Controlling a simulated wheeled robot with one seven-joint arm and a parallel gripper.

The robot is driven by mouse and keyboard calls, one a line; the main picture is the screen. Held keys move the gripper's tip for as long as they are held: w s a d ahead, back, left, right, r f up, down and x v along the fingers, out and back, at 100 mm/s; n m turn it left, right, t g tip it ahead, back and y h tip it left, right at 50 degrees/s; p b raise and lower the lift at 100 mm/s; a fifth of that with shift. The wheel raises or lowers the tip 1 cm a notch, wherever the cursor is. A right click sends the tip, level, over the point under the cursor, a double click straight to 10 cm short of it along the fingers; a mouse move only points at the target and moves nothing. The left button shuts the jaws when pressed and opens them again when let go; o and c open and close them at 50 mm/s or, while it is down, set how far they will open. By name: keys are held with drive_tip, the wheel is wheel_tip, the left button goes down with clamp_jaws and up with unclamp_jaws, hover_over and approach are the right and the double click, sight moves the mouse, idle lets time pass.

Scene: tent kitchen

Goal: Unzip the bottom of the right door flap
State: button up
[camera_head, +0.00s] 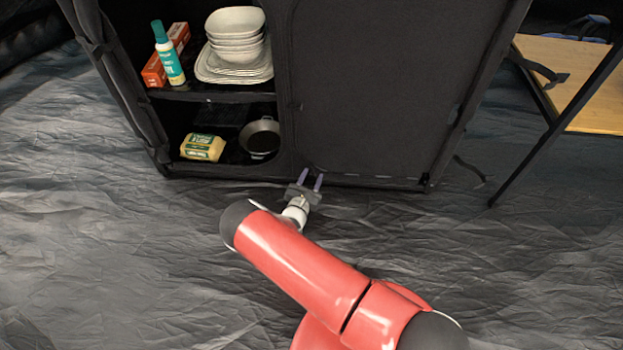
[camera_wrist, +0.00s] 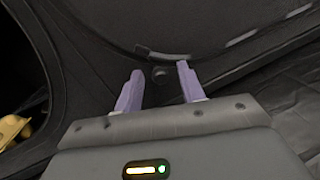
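The right door flap (camera_head: 385,85) is a dark fabric panel that hangs closed over the right half of the black cabinet. In the wrist view its lower part (camera_wrist: 205,22) shows a curved seam, and a small grey tab (camera_wrist: 162,54) lies along this seam; I cannot tell for sure that it is the zipper pull. My gripper (camera_head: 311,180) is at the flap's bottom left corner. In the wrist view its two purple fingers (camera_wrist: 157,82) are apart with nothing between them, and the tab lies just beyond their tips. Whether the fingertips touch the fabric is unclear.
The cabinet's left half is open, with bowls and plates (camera_head: 236,45), a spray bottle (camera_head: 168,55), a yellow pack (camera_head: 203,148) and a dark pan (camera_head: 260,137). A wooden-topped table (camera_head: 565,75) stands at right. The wrinkled grey floor (camera_head: 120,260) in front is clear.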

drive_tip(key=shift+w, duration=0.15)
clamp_jaws()
drive_tip(key=shift+d, duration=0.15)
